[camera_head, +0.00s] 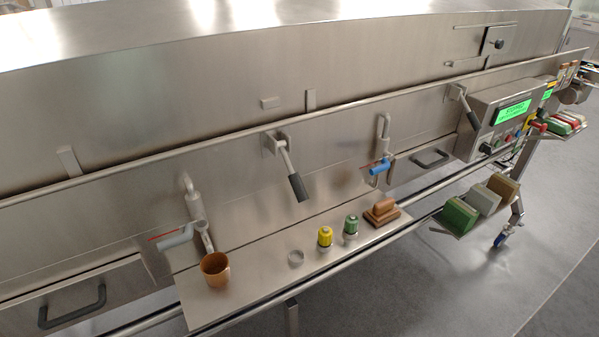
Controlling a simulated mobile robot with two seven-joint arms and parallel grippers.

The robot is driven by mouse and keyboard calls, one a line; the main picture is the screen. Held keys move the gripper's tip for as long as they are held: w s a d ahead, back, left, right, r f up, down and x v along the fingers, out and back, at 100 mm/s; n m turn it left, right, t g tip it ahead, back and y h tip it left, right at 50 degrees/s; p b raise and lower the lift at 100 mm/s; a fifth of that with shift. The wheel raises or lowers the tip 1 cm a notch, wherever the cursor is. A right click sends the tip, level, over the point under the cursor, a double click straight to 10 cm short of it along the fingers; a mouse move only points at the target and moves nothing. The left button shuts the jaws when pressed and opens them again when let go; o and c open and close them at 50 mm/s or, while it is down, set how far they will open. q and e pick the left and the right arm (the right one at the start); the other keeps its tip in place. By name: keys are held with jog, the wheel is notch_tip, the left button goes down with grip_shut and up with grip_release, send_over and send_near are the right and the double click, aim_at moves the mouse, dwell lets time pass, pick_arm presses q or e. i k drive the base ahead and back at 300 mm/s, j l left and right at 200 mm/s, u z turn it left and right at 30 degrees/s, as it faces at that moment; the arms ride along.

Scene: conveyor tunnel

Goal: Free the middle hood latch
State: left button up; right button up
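A hood latch with a black-gripped lever (291,170) is mounted on the steel front below the long rail, near the middle of the view. Its lever slants down and to the right from its bracket. A second, similar latch (464,106) sits farther right, beside the control box, with its lever also slanting down-right. The large steel hood (250,70) above looks closed. Neither of my grippers is in view.
A steel shelf (210,306) below holds a brown mug (214,268), a small grey ring (295,258), yellow (325,237) and green-topped (350,227) items and a brown block (381,212). A blue-handled valve (379,166) and grey-handled valve (178,236) project. A control box (510,112) stands right.

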aim_at(301, 196)
jog(key=l+u, duration=0.45)
jog(key=l, duration=1.15)
jog(key=k, duration=0.05)
